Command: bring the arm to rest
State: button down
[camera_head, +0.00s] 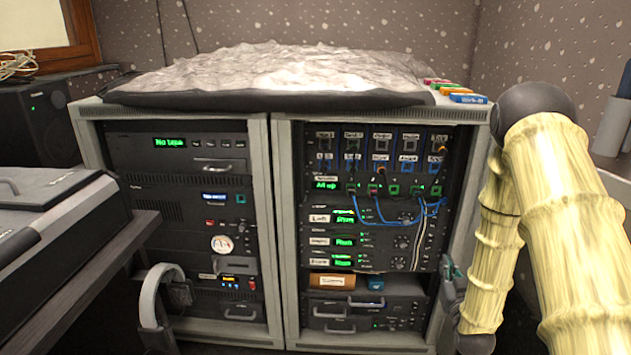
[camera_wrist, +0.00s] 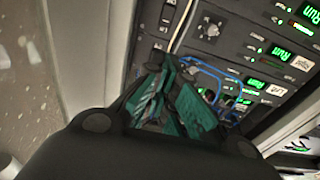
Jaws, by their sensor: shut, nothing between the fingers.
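My arm, with a pale yellow bamboo-like covering, comes down on the right of the head view. My gripper (camera_head: 447,268) is at the right edge of the right rack, partly hidden by the arm. In the wrist view my gripper (camera_wrist: 168,68) shows dark and teal fingers, shut with nothing between them. The fingers overlap the rack front in that view; I cannot tell whether they touch it. The fader panel (camera_head: 376,160) has rows of labelled modules and green-lit controls, with one red-lit control.
The right rack (camera_head: 285,230) and left rack (camera_head: 262,190) stand side by side. Blue cables (camera_head: 395,219) loop across the right rack. A lumpy grey cover (camera_head: 270,70) lies on top, with coloured labelled blocks (camera_head: 468,98) beside it. A black case (camera_head: 60,200) stands at left.

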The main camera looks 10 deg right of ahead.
jog(key=s+a+f+n+g+y, duration=0.15)
jog(key=s+a+f+g, duration=0.35)
jog(key=s+a+f, duration=0.5)
jog(key=s+a+f+g+y, duration=0.2)
jog(key=s+a+f+g, duration=0.35)
jog(key=f, duration=0.85)
jog(key=s+a+f+g+y, duration=0.1)
jog(key=s+a+f+g, duration=0.25)
jog(key=s, duration=0.45)
jog(key=s+a+f+n+g, duration=0.1)
jog(key=s+a+f+g, duration=0.1)
jog(key=s+a, duration=0.5)
jog(key=s+a+f+g+y, duration=0.1)
jog(key=s+a+f+g, duration=0.1)
jog(key=s, duration=0.8)
notch_tip(320, 180, up, 30)
jog(key=p, duration=3)
jog(key=shift+w+d+h, duration=0.3)
jog(key=shift+w+h, duration=0.05)
jog(key=shift+w, duration=0.1)
jog(key=shift+f, duration=0.15)
